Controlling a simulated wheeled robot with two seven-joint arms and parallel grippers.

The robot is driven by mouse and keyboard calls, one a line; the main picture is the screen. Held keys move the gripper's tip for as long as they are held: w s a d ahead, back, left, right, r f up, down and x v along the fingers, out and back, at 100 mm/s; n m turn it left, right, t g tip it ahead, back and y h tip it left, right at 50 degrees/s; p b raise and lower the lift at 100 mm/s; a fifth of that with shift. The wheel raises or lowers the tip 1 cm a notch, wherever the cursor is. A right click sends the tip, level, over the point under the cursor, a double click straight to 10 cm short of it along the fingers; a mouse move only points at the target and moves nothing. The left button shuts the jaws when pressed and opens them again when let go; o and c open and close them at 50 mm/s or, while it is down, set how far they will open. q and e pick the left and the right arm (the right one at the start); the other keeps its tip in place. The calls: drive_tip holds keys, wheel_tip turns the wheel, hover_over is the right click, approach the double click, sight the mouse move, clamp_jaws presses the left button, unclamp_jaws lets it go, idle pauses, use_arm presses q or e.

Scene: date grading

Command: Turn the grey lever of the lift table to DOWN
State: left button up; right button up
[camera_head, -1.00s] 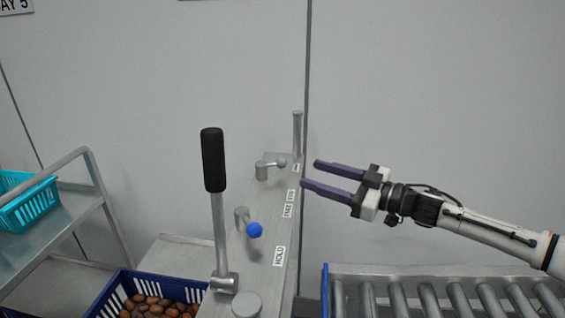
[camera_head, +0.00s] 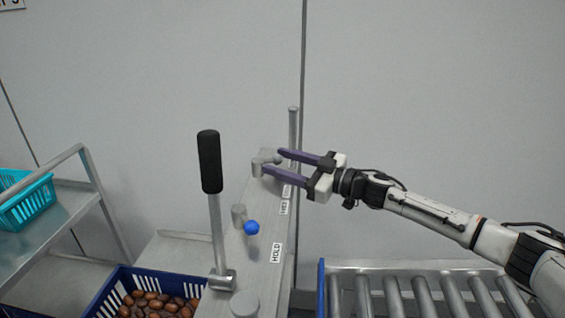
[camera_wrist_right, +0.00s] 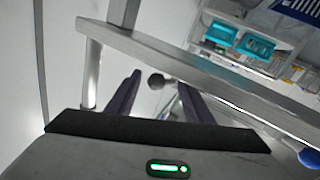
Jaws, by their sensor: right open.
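The grey lever (camera_head: 266,161) is at the far end of the narrow grey panel (camera_head: 232,262), with a short arm and a round grey knob pointing right. The knob (camera_wrist_right: 156,80) also shows in the right wrist view, between and beyond the two fingers. My right gripper (camera_head: 274,160) is open, its purple fingers reaching from the right to either side of the knob. I cannot tell whether they touch it. In the right wrist view the right gripper (camera_wrist_right: 158,90) holds nothing. My left gripper is not in view.
A tall black-handled lever (camera_head: 211,162) and a blue-knobbed lever (camera_head: 251,227) stand nearer on the panel, by a HOLD label (camera_head: 276,252). A blue crate of dates (camera_head: 110,290) is at lower left, a roller conveyor (camera_head: 420,268) at lower right. A thin post (camera_head: 293,125) rises behind.

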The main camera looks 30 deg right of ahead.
drive_tip(key=shift+s+r, duration=0.1)
drive_tip(key=c, duration=1)
drive_tip(key=shift+d, duration=0.1)
